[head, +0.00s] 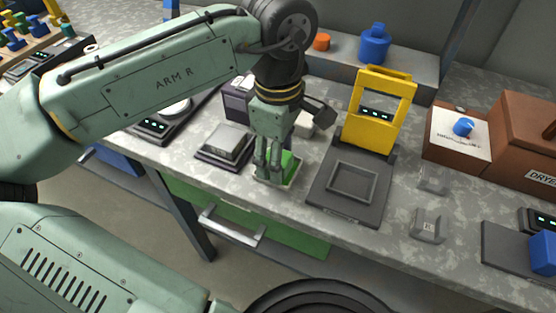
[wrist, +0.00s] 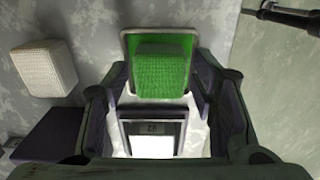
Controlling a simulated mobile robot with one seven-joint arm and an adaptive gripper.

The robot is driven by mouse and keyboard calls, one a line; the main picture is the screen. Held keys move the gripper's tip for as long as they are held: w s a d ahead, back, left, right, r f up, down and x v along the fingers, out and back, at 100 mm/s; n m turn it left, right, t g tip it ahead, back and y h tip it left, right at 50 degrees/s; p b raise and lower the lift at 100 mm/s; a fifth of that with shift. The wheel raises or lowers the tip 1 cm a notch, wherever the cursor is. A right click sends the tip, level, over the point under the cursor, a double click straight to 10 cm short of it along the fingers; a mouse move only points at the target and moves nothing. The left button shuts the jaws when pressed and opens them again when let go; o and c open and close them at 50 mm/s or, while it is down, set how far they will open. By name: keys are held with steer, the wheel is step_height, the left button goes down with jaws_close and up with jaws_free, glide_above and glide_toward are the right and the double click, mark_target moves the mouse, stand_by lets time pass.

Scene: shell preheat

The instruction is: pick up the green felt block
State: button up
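The green felt block (head: 289,161) sits in a small shallow pale-rimmed tray (head: 275,182) near the front edge of the bench. The gripper partly hides it in the head view. In the wrist view the block (wrist: 160,72) is a textured green square on the tray's green inside. My gripper (head: 268,168) points down at the tray. In the wrist view its fingers (wrist: 162,82) are spread apart, one at each side of the block, with gaps visible. I cannot tell how far the fingertips are above the tray floor.
A grey pad with a square frame (head: 350,183) and a yellow upright frame (head: 376,112) stand to the right. A white textured block (wrist: 45,68) lies beside the tray. Small metal pieces (head: 428,225) lie further right.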

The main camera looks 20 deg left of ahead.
steer(key=c, duration=0.7)
steer(key=shift+r, duration=0.2)
